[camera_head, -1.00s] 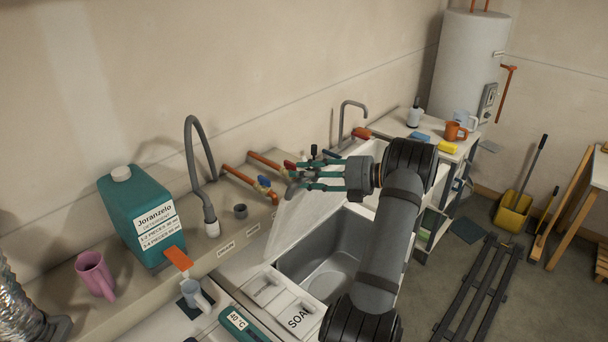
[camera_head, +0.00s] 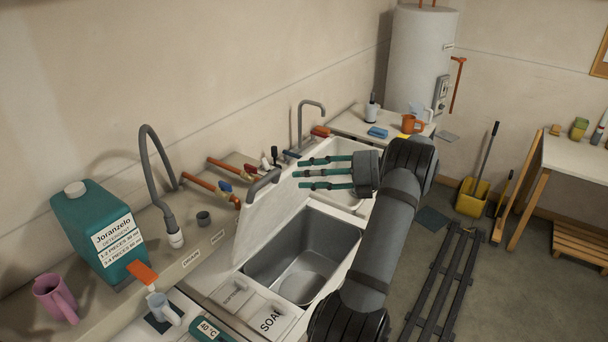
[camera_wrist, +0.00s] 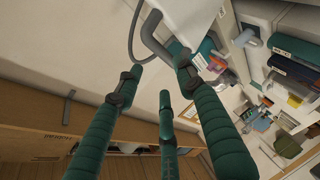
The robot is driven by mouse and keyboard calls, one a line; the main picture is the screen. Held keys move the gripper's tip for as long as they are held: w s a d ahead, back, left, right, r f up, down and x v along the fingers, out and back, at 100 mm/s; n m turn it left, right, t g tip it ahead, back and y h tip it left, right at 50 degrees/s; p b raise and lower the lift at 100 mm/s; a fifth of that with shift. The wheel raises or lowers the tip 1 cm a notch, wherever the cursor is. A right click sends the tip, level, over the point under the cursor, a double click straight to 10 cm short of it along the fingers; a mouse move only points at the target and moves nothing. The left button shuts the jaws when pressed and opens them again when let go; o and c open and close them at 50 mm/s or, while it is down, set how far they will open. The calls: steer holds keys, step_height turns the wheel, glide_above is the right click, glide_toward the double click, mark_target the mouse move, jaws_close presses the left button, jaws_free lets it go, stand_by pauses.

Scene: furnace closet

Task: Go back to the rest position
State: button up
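My gripper (camera_head: 303,173) is in the middle of the head view, its teal fingers spread apart and pointing left. It is open with nothing between the fingers. It hangs in front of the raised white lid (camera_head: 277,215) of the grey tub (camera_head: 303,258), at the tub's far side. In the wrist view the same open gripper (camera_wrist: 161,72) shows several separate fingers. A grey bar (camera_wrist: 155,42) lies beyond the fingertips; I cannot tell if any finger touches it.
The teal detergent jug (camera_head: 95,235), pink mug (camera_head: 54,298) and tall faucet (camera_head: 160,180) stand at left. Orange valve pipes (camera_head: 205,182) and a second faucet (camera_head: 311,115) line the wall. A boiler (camera_head: 420,60) and yellow dustpan (camera_head: 472,195) are at right. Right-hand floor is partly clear.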

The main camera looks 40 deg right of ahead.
mark_target(270, 179)
steer(key=x, duration=1.2)
steer(key=shift+a, duration=0.1)
steer(key=shift+s+f, duration=0.1)
steer(key=shift+f, duration=0.1)
steer(key=shift+s, duration=0.3)
